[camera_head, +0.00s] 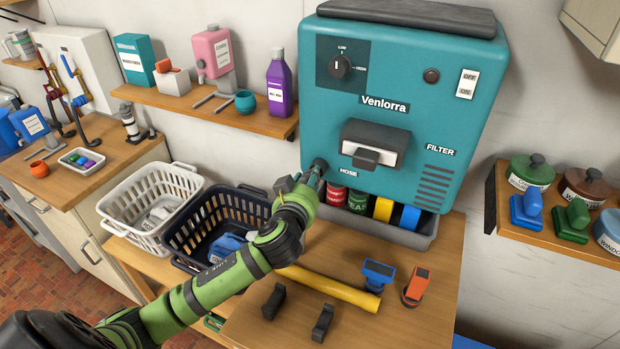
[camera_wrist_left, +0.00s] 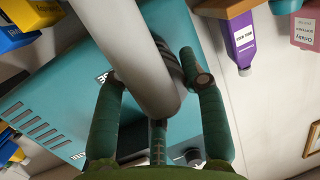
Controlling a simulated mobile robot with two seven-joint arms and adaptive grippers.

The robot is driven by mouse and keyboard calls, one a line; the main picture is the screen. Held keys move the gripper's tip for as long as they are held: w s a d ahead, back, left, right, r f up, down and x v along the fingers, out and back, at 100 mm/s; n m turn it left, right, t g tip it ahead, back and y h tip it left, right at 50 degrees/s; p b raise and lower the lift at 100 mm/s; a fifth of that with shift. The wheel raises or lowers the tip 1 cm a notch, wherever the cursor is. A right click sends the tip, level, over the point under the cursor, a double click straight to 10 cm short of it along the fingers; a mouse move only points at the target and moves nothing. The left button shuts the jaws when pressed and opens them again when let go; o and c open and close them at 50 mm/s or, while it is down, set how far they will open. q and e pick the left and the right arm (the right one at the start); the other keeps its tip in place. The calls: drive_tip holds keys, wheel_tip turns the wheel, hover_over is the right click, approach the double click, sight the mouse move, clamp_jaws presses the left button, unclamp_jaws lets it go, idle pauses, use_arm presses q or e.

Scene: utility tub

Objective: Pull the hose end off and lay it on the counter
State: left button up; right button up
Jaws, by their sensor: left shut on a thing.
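The teal machine (camera_head: 400,95) hangs on the wall above the wooden counter (camera_head: 365,328). My left gripper (camera_head: 312,176) is at the machine's lower left corner, beside the HOSE label. It is shut on the hose end (camera_head: 320,163), whose dark round part shows against the machine's front. My right gripper is not in view.
On the counter lie a yellow tube (camera_head: 335,288), a blue tool (camera_head: 377,275), an orange tool (camera_head: 416,287) and two black holders (camera_head: 273,302). White (camera_head: 150,203) and dark (camera_head: 215,215) baskets stand left. A grey bin (camera_head: 425,236) sits under the machine. The counter's front right is clear.

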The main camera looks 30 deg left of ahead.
use_arm(q)
drive_tip(key=shift+s, duration=0.7)
drive_tip(key=shift+s+d, duration=0.1)
drive_tip(key=shift+s, duration=0.7)
drive_tip(key=s+d+f+n+y+b, duration=0.1)
drive_tip(key=s+d+f+b, duration=0.1)
drive_tip(key=s+d+b, duration=0.2)
drive_tip(key=s+d+f+n+g+y+b, duration=0.1)
drive_tip(key=s+d+b, duration=0.3)
drive_tip(key=s, duration=0.6)
drive_tip(key=shift+s+d+f+n+g+y, duration=0.35)
drive_tip(key=shift+d+f+n+y, duration=0.15)
drive_tip(key=shift+d+f+y, duration=0.4)
